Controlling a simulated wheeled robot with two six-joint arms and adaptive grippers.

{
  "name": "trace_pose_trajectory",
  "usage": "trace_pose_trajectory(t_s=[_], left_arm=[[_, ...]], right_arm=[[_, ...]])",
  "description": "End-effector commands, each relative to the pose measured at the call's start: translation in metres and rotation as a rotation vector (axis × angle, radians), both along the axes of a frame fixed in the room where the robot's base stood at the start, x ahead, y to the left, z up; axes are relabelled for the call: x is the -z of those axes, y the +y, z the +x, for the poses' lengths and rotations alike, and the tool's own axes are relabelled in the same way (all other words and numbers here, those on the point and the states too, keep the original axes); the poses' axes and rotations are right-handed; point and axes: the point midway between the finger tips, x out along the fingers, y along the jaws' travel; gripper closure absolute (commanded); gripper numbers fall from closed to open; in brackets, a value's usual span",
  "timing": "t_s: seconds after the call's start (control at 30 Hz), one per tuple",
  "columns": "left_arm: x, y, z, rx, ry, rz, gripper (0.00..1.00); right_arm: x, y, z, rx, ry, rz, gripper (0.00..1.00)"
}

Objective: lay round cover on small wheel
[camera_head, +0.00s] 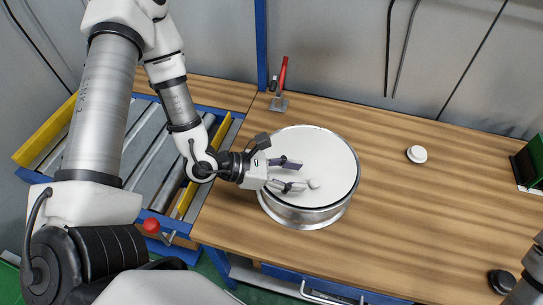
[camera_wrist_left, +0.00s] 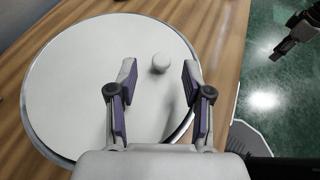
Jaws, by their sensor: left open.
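The round cover (camera_head: 325,155) is a flat white disc with a small white knob. It lies on top of the small wheel (camera_head: 310,217), a silver metal rim on the wooden table, and its edge looks level with the rim. My left gripper (camera_head: 300,177) is open just above the cover, with its fingertips beside the knob. In the left wrist view the cover (camera_wrist_left: 85,75) fills the left side, and the knob stands between the open fingers (camera_wrist_left: 158,80), clear of both. My right gripper (camera_wrist_left: 288,42) shows only as a dark shape at upper right there.
A red-handled clamp (camera_head: 281,80) stands at the table's back left. A small white round piece (camera_head: 417,154) lies to the right of the wheel, and a dark green box (camera_head: 530,163) is at the right edge. A roller conveyor (camera_head: 150,140) adjoins the table's left side. The table right of the wheel is mostly free.

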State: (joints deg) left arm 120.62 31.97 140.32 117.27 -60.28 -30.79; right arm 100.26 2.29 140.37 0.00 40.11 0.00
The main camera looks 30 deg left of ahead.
Motion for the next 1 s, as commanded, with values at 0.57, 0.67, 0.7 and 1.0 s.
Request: trace_pose_trajectory(t_s=[0.57, 0.67, 0.7, 1.0], left_arm=[[-0.026, 0.046, -0.037, 0.0, -0.002, -0.001, 0.5], [-0.025, 0.046, -0.038, 0.003, -0.001, 0.0, 0.5], [-0.025, 0.046, -0.038, 0.003, -0.001, 0.0, 0.5], [-0.009, 0.032, -0.058, 0.136, 0.026, 0.05, 0.5]], right_arm=[[-0.026, 0.0, 0.0, 0.0, 0.0, 0.0, 0.6], [-0.026, 0.0, 0.0, 0.0, 0.0, 0.0, 0.6], [-0.025, 0.0, 0.0, 0.0, 0.0, 0.0, 0.6], [-0.021, 0.0, 0.0, 0.0, 0.0, 0.0, 0.6]])
